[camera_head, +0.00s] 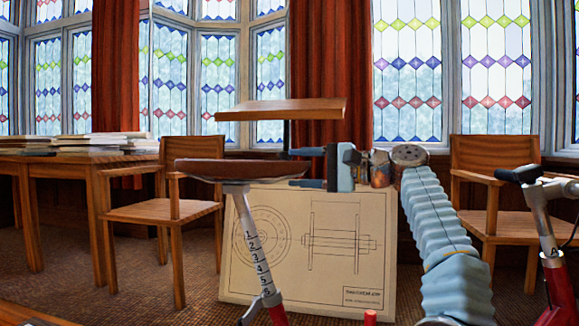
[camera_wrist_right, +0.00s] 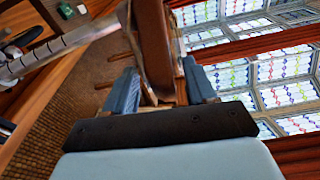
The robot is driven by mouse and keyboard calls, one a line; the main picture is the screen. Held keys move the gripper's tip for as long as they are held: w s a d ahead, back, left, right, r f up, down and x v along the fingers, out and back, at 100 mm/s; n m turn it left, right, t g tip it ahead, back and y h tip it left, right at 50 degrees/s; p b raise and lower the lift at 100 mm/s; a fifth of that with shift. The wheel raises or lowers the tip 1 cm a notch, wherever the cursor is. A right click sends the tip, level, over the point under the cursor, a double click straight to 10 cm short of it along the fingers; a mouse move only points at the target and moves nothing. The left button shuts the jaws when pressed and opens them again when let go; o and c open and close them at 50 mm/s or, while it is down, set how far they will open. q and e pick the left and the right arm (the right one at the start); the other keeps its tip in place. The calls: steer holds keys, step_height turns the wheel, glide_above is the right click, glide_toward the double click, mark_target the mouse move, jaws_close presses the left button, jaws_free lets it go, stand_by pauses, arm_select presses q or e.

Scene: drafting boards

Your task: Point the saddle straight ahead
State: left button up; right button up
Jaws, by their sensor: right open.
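The brown saddle (camera_head: 230,171) sits on a silver seat post (camera_head: 252,240) marked with numbers, its length running left to right in the head view. My right gripper (camera_head: 308,169) comes in from the right, open, with one finger above and one below the saddle's right end in the picture. In the right wrist view the saddle (camera_wrist_right: 155,45) lies between the two blue fingers of the gripper (camera_wrist_right: 160,90), with gaps visible beside it. I cannot tell whether either finger touches it. My left gripper is not in view.
A handlebar with a black grip (camera_head: 520,174) and red frame tube (camera_head: 558,290) stand at the right. A wooden board (camera_head: 282,109) rises behind the saddle. A technical drawing (camera_head: 330,270) leans behind. Wooden chairs (camera_head: 165,212) (camera_head: 495,212) and a table (camera_head: 65,165) stand farther back.

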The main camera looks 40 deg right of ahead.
steer(key=shift+x, duration=1.5)
jaws_close()
